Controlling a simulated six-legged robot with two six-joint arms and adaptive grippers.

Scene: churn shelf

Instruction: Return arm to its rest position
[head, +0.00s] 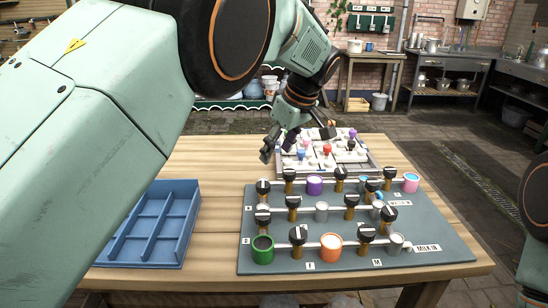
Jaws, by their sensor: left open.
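My left arm comes in from the left and reaches across the table to the back. My left gripper (297,143) is open, its dark fingers spread and pointing down, with nothing seen between them. It is at the left part of the white panel with coloured knobs (368,163). I cannot tell whether the fingertips touch the panel. Part of my right arm shows at the right edge, and its gripper is out of view.
A grey board (420,255) carries pipes with black-topped valves and coloured cups, including a green cup (263,255) and an orange cup (331,246). A blue divided tray (150,262) sits at left. Bare wood (215,170) lies between them. Sinks and shelves stand far behind.

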